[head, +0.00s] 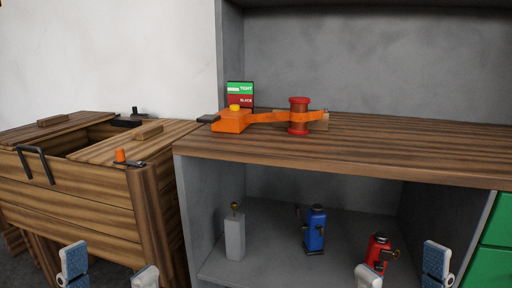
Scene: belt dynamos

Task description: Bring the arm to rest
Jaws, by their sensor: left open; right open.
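My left gripper (109,271) is at the bottom left, in front of the wooden chest. Its two blue-and-white fingertips are apart, with nothing between them. My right gripper (402,271) is at the bottom right, in front of the low shelf. Its fingertips are also apart, and I see nothing held. A red dynamo (378,253) shows behind and above the gap between the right fingertips, apart from them as far as I can tell. Only the fingertips show; the rest of both arms is out of view.
A blue dynamo (315,231) and a grey block (235,236) stand on the shelf (280,262). On the wooden counter (410,145), an orange belt device (231,121) reaches a red spool (299,106), before a green-and-red box (240,91). The chest (80,210) is partly open. Green drawers (490,265) stand right.

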